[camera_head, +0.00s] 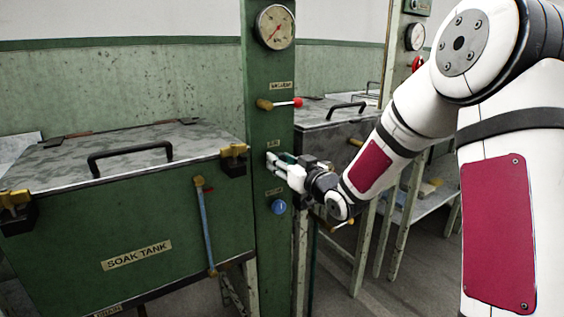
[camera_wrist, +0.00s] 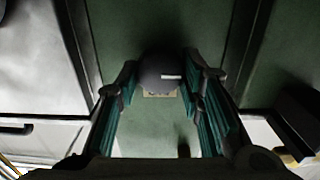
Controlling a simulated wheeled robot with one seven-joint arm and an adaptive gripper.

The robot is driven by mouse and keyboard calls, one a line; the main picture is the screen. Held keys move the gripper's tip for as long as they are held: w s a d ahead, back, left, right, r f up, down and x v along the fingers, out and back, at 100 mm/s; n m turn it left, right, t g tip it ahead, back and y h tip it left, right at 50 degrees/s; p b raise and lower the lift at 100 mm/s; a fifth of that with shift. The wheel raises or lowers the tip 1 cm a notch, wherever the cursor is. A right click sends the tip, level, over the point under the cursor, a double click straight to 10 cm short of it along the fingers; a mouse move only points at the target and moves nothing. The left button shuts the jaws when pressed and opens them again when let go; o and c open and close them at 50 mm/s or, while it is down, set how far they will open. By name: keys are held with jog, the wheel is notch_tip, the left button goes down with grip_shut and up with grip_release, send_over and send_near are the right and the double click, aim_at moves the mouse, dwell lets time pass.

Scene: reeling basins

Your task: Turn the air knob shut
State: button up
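The air knob (camera_wrist: 155,70) is a dark round knob with a short white mark lying sideways, seen on the green post in the wrist view. A tan label shows partly behind it. My gripper (camera_head: 271,164) is at the post, just under the small upper label, and hides the knob in the head view. In the wrist view my gripper's two teal-padded fingers (camera_wrist: 161,76) stand apart, one on each side of the knob. The gaps are narrow; I cannot tell whether either finger touches it.
The soak tank (camera_head: 125,220) stands close on the left. Another lidded tank (camera_head: 335,125) is behind my wrist.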

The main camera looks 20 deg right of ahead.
jog(key=shift+c, duration=0.5)
jog(key=shift+m, duration=0.3)
jog(key=m+p, duration=0.5)
jog(key=m, duration=0.3)
jog(key=shift+d+p, duration=0.2)
jog(key=shift+p, duration=0.15)
jog(key=m+p, duration=0.4)
jog(key=m, duration=0.1)
jog(key=shift+w+f+m+p, duration=0.15)
jog(key=shift+m+p, duration=1)
jog(key=shift+m, duration=0.95)
jog(key=o, duration=1.1)
